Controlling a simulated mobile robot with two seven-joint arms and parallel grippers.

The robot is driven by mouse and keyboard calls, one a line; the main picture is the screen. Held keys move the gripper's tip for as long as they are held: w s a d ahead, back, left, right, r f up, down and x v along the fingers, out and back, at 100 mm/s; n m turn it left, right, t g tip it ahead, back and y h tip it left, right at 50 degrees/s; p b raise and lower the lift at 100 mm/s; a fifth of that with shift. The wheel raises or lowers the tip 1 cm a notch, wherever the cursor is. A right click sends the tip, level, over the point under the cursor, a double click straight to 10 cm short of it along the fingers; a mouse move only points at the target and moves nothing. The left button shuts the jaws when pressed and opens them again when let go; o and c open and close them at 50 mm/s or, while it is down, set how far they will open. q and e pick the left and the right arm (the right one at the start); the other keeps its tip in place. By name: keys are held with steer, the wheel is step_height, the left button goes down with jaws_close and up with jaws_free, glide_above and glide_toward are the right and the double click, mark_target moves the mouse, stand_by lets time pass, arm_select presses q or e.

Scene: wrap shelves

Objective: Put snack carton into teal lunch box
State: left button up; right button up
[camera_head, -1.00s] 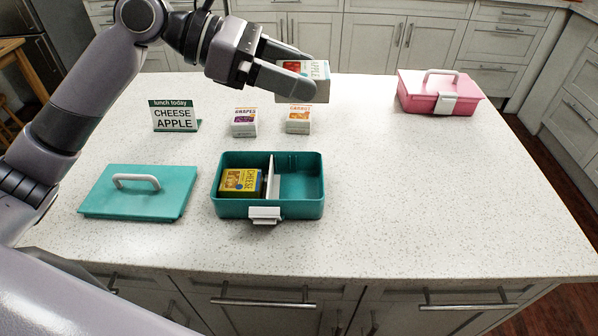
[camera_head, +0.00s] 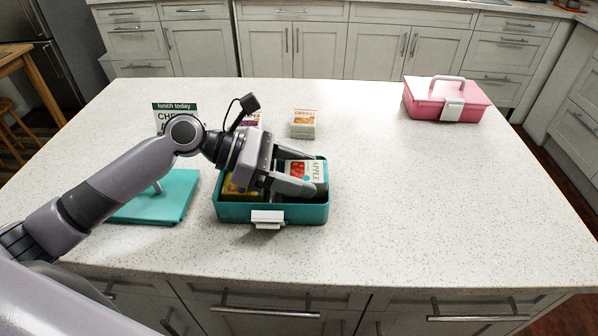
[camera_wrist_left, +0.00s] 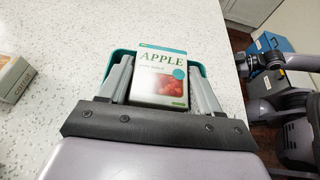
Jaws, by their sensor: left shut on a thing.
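The apple snack carton (camera_head: 301,170) is white and green with a red picture; it also shows in the left wrist view (camera_wrist_left: 160,78). My left gripper (camera_head: 312,182) is shut on the apple carton, at the right compartment of the open teal lunch box (camera_head: 290,214). I cannot tell whether the carton touches the box floor. A yellow cheese carton (camera_head: 232,190) sits in the left compartment, partly hidden by my gripper. The divider is hidden. The sign (camera_head: 168,112), partly covered by my arm, begins "lunch today".
The teal lid (camera_head: 165,205) lies left of the box, partly behind my arm. A carrot carton (camera_head: 303,124) and a mostly hidden grapes carton (camera_head: 252,119) stand behind. A closed pink lunch box (camera_head: 425,106) stands at the back right. The counter's right side is clear.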

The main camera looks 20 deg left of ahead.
arm_select(q)
steer(key=o, duration=0.8)
steer(key=shift+a, duration=0.1)
steer(key=b+v, duration=0.1)
steer(key=v, duration=1)
steer(key=shift+s+a+r, duration=0.15)
steer(key=shift+a+r, duration=0.1)
steer(key=shift+a, duration=0.1)
